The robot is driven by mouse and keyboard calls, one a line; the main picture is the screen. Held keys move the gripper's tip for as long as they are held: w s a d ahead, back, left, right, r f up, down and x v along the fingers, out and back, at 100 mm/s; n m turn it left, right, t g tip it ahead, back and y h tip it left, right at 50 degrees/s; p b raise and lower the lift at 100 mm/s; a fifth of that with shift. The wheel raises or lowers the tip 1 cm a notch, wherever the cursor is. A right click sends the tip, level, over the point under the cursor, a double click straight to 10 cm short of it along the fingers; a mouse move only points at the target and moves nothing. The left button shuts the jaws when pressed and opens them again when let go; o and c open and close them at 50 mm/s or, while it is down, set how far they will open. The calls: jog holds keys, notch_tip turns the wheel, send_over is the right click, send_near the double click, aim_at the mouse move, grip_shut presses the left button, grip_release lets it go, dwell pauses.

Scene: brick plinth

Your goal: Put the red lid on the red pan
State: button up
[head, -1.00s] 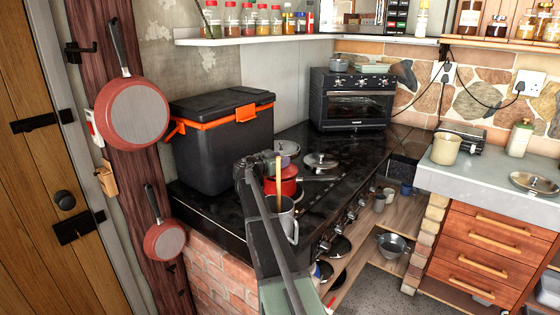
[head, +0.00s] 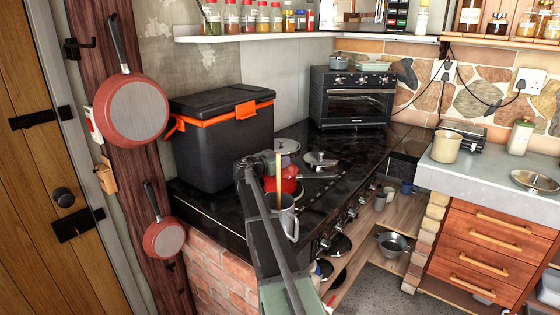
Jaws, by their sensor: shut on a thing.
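My gripper (head: 268,165) is over the black worktop, at the near side of the red cookware. It is shut, its fingers largely hidden by my own arm. Red cookware (head: 288,184), which looks like the red pan, sits on the worktop behind and right of my gripper. A red patch at its top, close to my gripper, looks like the red lid (head: 289,170). Pan and lid overlap at this angle, so I cannot tell whether they touch. A grey mug (head: 287,222) with a wooden utensil stands in front and hides part of the pan.
A black cool box (head: 222,150) with orange trim stands left of my gripper. A grey pot (head: 287,146) and a silver lid (head: 320,159) are behind and right. A toaster oven (head: 350,97) stands at the back. The worktop between the oven and the cookware is mostly clear.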

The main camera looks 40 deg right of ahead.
jog(key=shift+f, duration=0.1)
jog(key=o, duration=1.1)
jog(key=a, duration=0.7)
jog(key=s+a+r+p, duration=0.1)
jog(key=a, duration=0.2)
jog(key=shift+s+a, duration=0.1)
jog(key=shift+a, duration=0.25)
